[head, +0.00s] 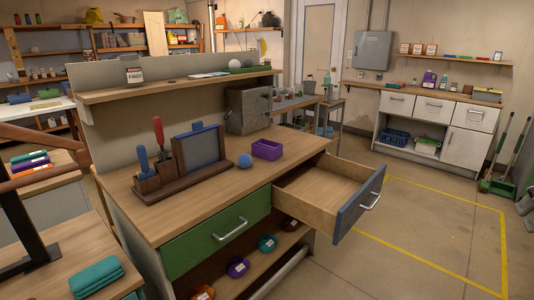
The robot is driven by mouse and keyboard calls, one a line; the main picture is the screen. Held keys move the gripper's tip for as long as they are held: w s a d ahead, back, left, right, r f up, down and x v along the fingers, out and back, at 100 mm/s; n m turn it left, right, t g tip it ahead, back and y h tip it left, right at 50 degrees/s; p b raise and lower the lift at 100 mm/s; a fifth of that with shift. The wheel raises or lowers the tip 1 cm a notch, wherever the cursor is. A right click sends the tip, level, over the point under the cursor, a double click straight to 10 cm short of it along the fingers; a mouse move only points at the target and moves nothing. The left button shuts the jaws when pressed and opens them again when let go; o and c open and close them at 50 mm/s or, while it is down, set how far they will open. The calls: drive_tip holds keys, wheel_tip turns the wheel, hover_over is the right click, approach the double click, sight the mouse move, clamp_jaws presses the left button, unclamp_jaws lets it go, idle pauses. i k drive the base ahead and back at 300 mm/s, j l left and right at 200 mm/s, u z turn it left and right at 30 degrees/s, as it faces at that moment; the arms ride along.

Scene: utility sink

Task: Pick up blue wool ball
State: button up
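A small blue ball (245,160), which looks like the blue wool ball, rests on the wooden worktop (225,190) of the bench in the head view. It sits just left of a purple open box (267,149) and right of a dark upright panel with a blue top edge (200,147). Nothing covers the ball from this side. My gripper is not in view.
An empty drawer (325,188) stands pulled out at the bench's right. A wooden rack (165,185) holds blue- and red-handled tools left of the ball. A shelf (185,84) runs above the worktop's back. Bare floor (425,225) with yellow lines lies to the right.

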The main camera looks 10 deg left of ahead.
sight(245, 160)
drive_tip(key=i+j+u, duration=0.4)
drive_tip(key=i+u, duration=0.15)
drive_tip(key=i, duration=0.25)
drive_tip(key=i+j+u, duration=0.1)
drive_tip(key=i+u, duration=0.2)
drive_tip(key=i, duration=0.1)
